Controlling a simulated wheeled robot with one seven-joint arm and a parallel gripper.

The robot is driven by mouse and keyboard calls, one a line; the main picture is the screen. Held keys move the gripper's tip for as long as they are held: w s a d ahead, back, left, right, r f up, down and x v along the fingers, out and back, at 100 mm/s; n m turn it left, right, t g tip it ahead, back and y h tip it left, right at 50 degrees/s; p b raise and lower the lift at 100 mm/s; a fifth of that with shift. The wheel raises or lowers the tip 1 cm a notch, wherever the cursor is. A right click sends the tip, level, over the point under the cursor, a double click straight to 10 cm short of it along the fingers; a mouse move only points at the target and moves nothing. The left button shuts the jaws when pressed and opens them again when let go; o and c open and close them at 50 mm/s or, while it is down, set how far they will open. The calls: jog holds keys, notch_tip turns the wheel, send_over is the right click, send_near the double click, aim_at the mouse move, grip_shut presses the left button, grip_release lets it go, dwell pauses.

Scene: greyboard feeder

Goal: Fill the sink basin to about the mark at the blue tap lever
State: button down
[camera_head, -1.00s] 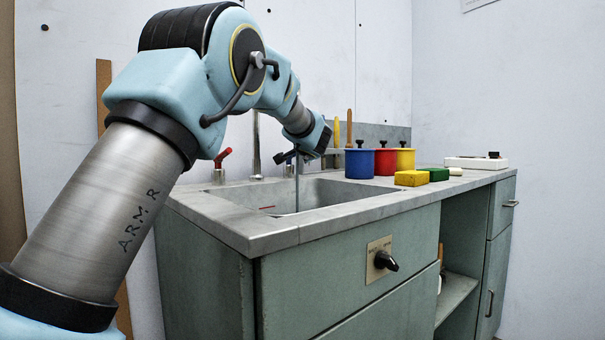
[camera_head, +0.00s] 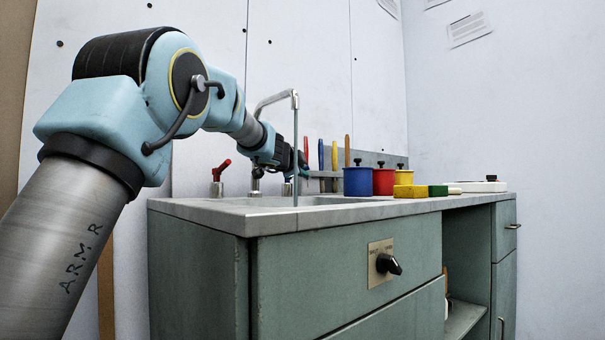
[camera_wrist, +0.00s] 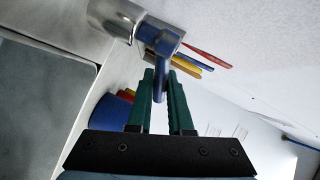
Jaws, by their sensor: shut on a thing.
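My gripper (camera_wrist: 162,92) has its green fingers closed around the blue tap lever (camera_wrist: 161,42) in the wrist view. The lever sits on a shiny metal tap body (camera_wrist: 113,17). In the head view my gripper (camera_head: 290,163) is at the back of the sink, and the lever is hard to make out there. The curved spout (camera_head: 272,98) stands above the sink basin (camera_head: 245,202). A thin grey stream (camera_head: 296,150) drops from its tip into the basin. The basin shows only as a thin sliver, so its water level and mark are hidden.
The red tap lever (camera_head: 221,166) stands left of my gripper. Blue (camera_head: 357,181), red (camera_head: 383,181) and yellow (camera_head: 402,177) pots stand right of the basin, with sponges (camera_head: 410,191) in front. A dark knob (camera_head: 387,264) is on the cabinet front.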

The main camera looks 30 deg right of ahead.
dwell(0.4)
jog(key=c, duration=0.8)
grip_release()
jog(key=shift+c, duration=0.2)
jog(key=shift+s+a, duration=0.1)
jog(key=shift+a, duration=0.05)
jog(key=b+v, duration=0.1)
jog(key=v, duration=0.6)
jog(key=shift+a, duration=0.1)
jog(key=shift+c, duration=0.3)
